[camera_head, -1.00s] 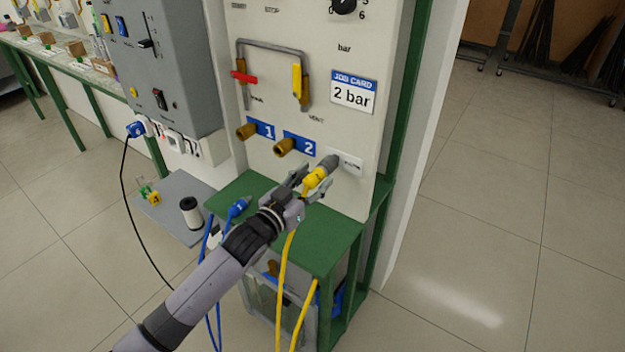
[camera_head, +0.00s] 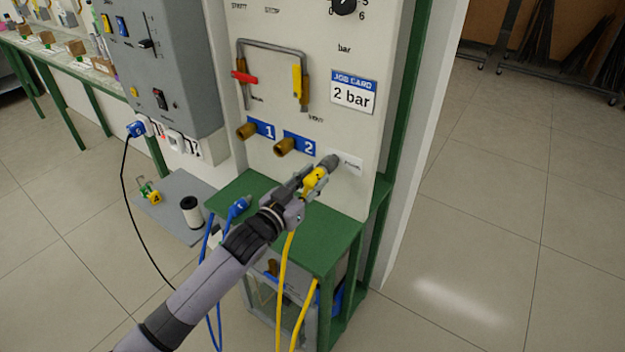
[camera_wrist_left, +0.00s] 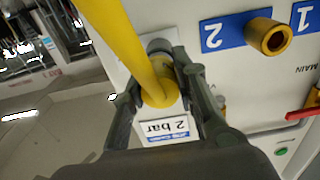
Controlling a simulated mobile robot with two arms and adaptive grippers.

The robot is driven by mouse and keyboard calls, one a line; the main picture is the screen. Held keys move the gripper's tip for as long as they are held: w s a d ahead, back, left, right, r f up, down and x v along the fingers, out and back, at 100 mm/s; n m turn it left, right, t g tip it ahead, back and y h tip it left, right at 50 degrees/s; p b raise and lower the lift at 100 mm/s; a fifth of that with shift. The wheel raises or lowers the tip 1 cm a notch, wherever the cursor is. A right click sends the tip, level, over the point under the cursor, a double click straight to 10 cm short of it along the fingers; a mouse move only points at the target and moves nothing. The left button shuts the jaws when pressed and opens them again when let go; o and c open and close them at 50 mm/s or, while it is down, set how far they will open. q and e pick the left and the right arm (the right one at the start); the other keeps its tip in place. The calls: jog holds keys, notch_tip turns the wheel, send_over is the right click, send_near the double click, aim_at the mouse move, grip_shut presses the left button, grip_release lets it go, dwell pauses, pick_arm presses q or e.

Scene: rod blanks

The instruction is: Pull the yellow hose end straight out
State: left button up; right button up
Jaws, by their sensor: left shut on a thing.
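The yellow hose end (camera_head: 315,179) sits at a grey fitting (camera_head: 329,162) on the panel, by a small white label. The fitting touches the panel. My left gripper (camera_head: 309,184) is shut on the yellow hose end, with a finger on each side. In the left wrist view the yellow hose (camera_wrist_left: 122,40) runs down between the fingers of my left gripper (camera_wrist_left: 162,85), and part of the hose end is hidden by it. My right gripper is not in view.
Brass ports 1 (camera_head: 246,131) and 2 (camera_head: 285,147) are left of the fitting. A blue hose end (camera_head: 239,206) rests on the green shelf (camera_head: 338,232) below. A job card (camera_head: 353,93) reads 2 bar. Open floor lies to the right.

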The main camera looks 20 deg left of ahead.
pick_arm(q)
grip_shut()
jog(key=shift+s+f, duration=0.1)
jog(key=shift+s, duration=0.05)
jog(key=shift+s+a, duration=0.1)
jog(key=shift+s, duration=0.05)
jog(key=shift+s+a+p, duration=0.2)
jog(key=shift+s+p, duration=0.2)
jog(key=shift+s, duration=0.05)
jog(key=shift+s, duration=0.2)
jog(key=shift+s+a+p, duration=0.2)
jog(key=shift+s+p, duration=0.1)
jog(key=shift+s, duration=0.05)
jog(key=shift+p+v, duration=0.55)
jog(key=shift+v, duration=0.5)
jog(key=shift+s, duration=0.1)
